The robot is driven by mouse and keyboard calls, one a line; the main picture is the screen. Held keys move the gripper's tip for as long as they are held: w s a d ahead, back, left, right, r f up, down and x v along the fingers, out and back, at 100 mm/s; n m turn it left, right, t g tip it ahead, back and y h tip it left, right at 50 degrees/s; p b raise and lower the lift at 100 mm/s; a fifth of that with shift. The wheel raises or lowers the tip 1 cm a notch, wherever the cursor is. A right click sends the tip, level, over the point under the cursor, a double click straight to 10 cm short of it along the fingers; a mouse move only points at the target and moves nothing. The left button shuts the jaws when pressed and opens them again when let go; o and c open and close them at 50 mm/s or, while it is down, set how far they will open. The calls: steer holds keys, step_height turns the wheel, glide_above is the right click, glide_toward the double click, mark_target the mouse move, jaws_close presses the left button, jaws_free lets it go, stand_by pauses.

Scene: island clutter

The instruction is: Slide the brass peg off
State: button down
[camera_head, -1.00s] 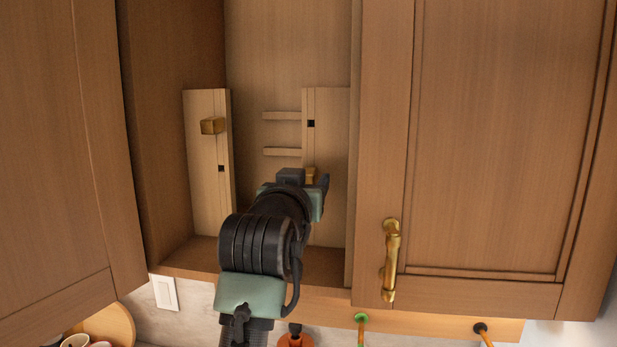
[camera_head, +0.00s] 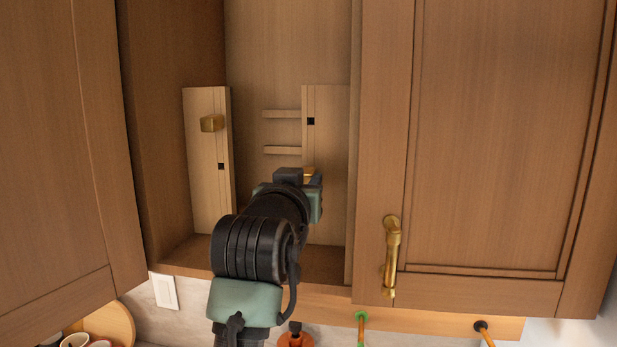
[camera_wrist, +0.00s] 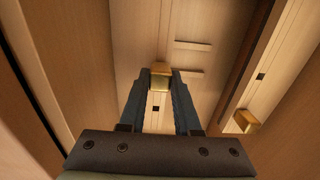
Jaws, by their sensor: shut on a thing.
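A brass peg (camera_wrist: 160,76) sits between the fingertips of my gripper (camera_wrist: 161,84) in the wrist view. In the head view only a small part of this peg (camera_head: 310,172) shows beside my gripper (camera_head: 299,180), at the right wooden panel (camera_head: 328,215). My gripper is shut on it. A second brass peg (camera_head: 211,123) sticks out of the left wooden panel (camera_head: 206,200), above a dark square hole (camera_head: 221,166). That peg also shows at the right of the wrist view (camera_wrist: 243,121). The right panel has a dark square hole (camera_head: 311,121) above the held peg.
The panels stand inside an open wall cabinet, with two short wooden strips (camera_head: 281,114) between them. A closed door with a brass handle (camera_head: 391,255) is at the right. Another door (camera_head: 60,150) stands at the left. Hooks with hanging things are below.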

steer(key=shift+s+a+b, duration=0.25)
steer(key=shift+s, duration=0.85)
steer(key=shift+s+a+b, duration=0.2)
steer(key=shift+s, duration=0.85)
